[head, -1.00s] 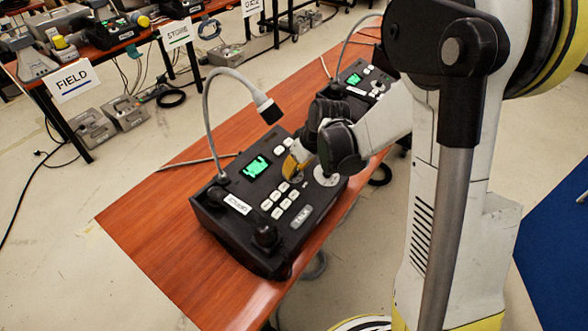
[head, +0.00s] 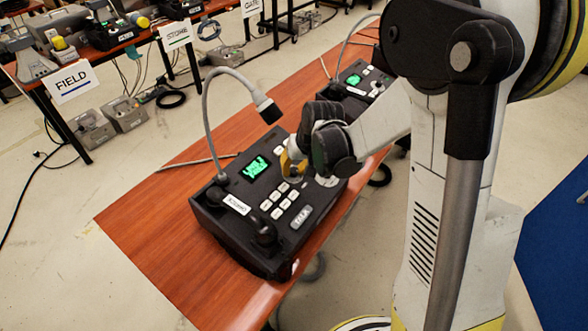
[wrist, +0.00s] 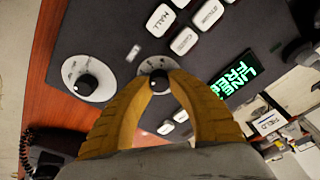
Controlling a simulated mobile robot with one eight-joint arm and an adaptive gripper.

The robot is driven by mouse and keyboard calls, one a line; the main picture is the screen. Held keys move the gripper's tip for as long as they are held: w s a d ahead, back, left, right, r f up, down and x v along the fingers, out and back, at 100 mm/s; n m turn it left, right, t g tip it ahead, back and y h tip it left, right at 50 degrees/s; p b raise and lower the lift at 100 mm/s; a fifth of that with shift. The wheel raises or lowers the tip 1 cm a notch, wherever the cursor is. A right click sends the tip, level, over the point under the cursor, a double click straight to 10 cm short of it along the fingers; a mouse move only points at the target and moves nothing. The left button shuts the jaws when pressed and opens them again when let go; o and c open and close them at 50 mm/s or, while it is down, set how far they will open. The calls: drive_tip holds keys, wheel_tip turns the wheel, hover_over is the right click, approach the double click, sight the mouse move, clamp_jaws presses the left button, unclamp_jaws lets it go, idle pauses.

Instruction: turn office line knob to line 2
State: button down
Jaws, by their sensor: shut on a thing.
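The near paging phone (head: 225,222) is a black desk unit with a green display (head: 256,167), white buttons, a handset and a gooseneck microphone. The label on its front is too small to read surely. In the wrist view, a small black knob (wrist: 159,82) on a round pale dial (wrist: 155,64) sits between my yellow fingertips, and my gripper (wrist: 160,80) is shut on it. In the head view my gripper (head: 291,163) reaches down onto the panel beside the display, hiding the knob. The wrist view shows green text (wrist: 236,77) reading LINE and FREE; any number is unclear.
A second knob (wrist: 86,86) on a pale dial stands close beside my fingers. The microphone gooseneck (head: 208,95) arches over the phone's left side. Another paging phone (head: 362,80) stands farther along the wooden table (head: 140,215). Bare tabletop lies left of the near phone.

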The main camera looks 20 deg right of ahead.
drive_tip(key=c, duration=1.5)
unclamp_jaws()
drive_tip(key=v, duration=1.2)
drive_tip(key=s+r+t, duration=0.1)
drive_tip(key=s+r, duration=0.1)
drive_tip(key=s, duration=0.6)
drive_tip(key=s+a+r+n+t+h, duration=0.1)
drive_tip(key=s+r+t, duration=0.1)
drive_tip(key=s, duration=0.6)
drive_tip(key=shift+s+a+r+h, duration=0.15)
drive_tip(key=shift+a+r+h, duration=0.15)
drive_tip(key=shift+r, duration=0.5)
